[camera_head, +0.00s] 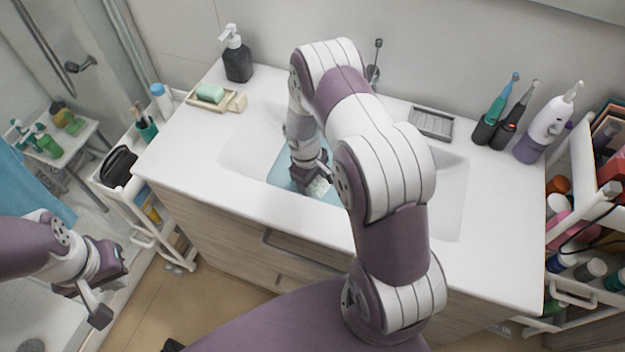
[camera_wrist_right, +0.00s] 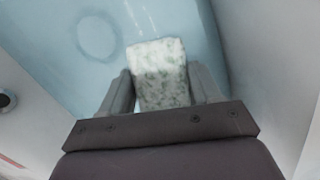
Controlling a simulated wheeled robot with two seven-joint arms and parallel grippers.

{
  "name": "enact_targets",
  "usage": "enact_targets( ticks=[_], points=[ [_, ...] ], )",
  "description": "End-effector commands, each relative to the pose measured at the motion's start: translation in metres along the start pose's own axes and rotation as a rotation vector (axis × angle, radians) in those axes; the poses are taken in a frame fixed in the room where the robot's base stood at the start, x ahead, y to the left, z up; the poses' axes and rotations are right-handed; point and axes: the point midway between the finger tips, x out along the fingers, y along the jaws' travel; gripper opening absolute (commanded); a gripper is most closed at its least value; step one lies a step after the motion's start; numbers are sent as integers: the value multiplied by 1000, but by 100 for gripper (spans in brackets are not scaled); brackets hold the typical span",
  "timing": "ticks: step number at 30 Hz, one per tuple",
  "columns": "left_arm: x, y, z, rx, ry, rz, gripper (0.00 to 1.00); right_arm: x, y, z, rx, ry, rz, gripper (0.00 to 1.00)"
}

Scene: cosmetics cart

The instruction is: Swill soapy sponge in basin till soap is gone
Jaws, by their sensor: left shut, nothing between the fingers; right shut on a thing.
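The sponge (camera_wrist_right: 160,75) is pale with greenish speckles and whitish patches, held between the fingers of my right gripper (camera_wrist_right: 160,92). In the head view the sponge (camera_head: 318,187) shows as a small pale patch below my right gripper (camera_head: 312,178), partly hidden by my arm. A blue basin (camera_wrist_right: 65,45) is beneath it in the wrist view; in the head view the blue basin (camera_head: 280,172) sits inside the white sink. Whether the sponge touches water I cannot tell. My left gripper (camera_head: 100,303) is shut and empty, low at the left, away from the counter.
The white counter (camera_head: 185,150) carries a dark soap dispenser (camera_head: 237,62), a soap tray (camera_head: 215,97), a grey dish (camera_head: 431,123) and upright electric toothbrushes (camera_head: 490,125). Carts stand on both sides; the right one (camera_head: 575,300) is full of bottles. My right arm hides much of the sink.

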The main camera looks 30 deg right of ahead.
Motion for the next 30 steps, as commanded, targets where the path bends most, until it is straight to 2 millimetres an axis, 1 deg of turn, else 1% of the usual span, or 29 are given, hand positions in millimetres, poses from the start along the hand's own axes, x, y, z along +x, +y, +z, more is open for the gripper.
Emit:
enact_targets(
  ticks=[8,20,30],
  points=[
    [-1,0,0,0,0,0,0,0,0,2,0,-1,0,30],
    [0,0,0,0,0,0,0,-1,-2,-6,1,-1,-1,30],
    [-3,0,0,0,0,0,0,-1,0,1,0,-1,0,30]
  ],
)
